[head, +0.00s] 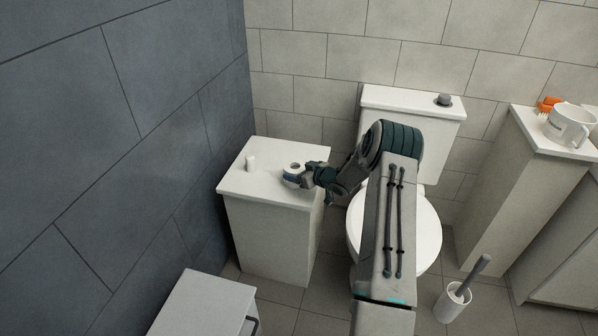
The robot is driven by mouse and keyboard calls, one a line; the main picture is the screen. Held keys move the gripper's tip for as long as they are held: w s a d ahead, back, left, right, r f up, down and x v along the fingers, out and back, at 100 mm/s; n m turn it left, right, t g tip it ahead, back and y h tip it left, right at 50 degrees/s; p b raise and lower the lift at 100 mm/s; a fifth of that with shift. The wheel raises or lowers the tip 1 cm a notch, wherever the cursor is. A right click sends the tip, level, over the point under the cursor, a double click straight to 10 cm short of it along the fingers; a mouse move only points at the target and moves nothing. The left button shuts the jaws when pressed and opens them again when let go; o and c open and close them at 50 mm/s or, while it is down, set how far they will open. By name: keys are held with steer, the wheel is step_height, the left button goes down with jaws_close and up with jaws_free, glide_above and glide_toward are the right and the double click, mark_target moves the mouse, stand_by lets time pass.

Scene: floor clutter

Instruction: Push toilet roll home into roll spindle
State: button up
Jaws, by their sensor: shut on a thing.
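The toilet roll (291,179) is small and white with a dark round hole showing on top. My gripper (299,175) reaches it from the right and is shut on it, above the top of the white cabinet. I cannot tell whether the roll touches the cabinet top. A short white upright post (250,163), which looks like the roll spindle, stands on the cabinet top to the left, apart from the roll. The fingertips are small and partly hidden by the roll.
The white cabinet (262,187) stands against the dark tiled wall (120,130). A toilet (412,103) is right of it, partly behind my arm. A mug (570,126) and orange item (548,104) sit on a right counter. A toilet brush (456,297) stands on the floor.

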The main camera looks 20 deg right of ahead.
steer(key=shift+f, duration=0.25)
steer(key=o, duration=1.2)
steer(key=shift+c, duration=0.2)
steer(key=shift+s+d, duration=0.1)
steer(key=v, duration=1.3)
steer(key=shift+s+r+p, duration=0.2)
steer(key=shift+s+p, duration=0.05)
steer(key=shift+p, duration=0.1)
